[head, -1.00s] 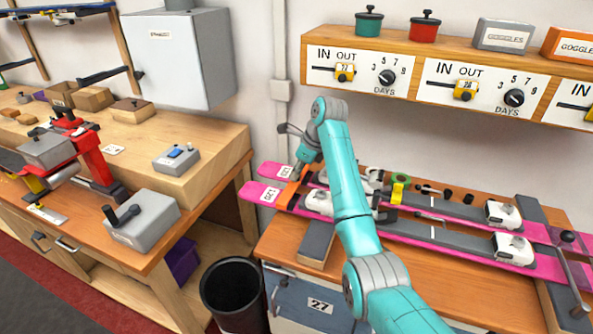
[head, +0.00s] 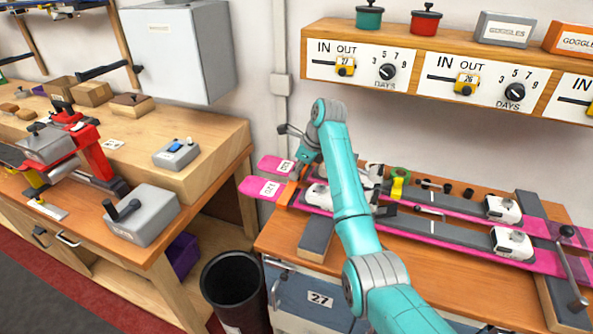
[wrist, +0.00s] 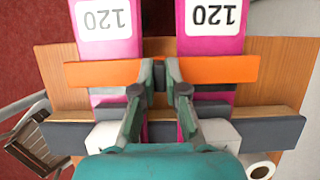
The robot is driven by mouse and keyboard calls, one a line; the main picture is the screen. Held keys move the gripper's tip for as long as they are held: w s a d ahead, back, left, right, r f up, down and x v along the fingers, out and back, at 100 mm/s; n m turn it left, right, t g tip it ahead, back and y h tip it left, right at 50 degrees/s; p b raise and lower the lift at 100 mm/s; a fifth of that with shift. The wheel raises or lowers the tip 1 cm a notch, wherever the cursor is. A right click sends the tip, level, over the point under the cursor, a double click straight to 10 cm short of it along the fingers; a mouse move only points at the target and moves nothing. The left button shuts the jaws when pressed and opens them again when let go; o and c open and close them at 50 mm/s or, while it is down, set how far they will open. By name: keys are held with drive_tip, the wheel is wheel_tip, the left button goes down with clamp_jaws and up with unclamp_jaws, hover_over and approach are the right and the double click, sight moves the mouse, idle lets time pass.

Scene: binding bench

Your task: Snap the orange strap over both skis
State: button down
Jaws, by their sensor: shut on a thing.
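Two pink skis with white 120 labels lie side by side on the bench: the near ski (head: 250,186) and the far ski (head: 268,163). Their labelled ends also show in the wrist view, left ski (wrist: 105,48) and right ski (wrist: 212,46). The orange strap (wrist: 220,69) runs crosswise over both skis, and a bit of it shows in the head view (head: 284,192). My gripper (wrist: 160,72) is shut on the strap's middle, between the skis. Whether the strap touches or is fastened to anything below, I cannot tell.
A grey support (head: 316,238) lies under the skis' left part. White bindings (head: 511,243) sit on the skis, and a lever clamp (head: 570,265) stands at the right. A black bin (head: 233,290) stands left of the drawer unit. A shelf with dials (head: 450,75) hangs above.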

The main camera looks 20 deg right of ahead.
drive_tip(key=shift+f, duration=0.1)
drive_tip(key=c, duration=0.7)
unclamp_jaws()
drive_tip(key=shift+o, duration=0.2)
drive_tip(key=shift+r, duration=5.05)
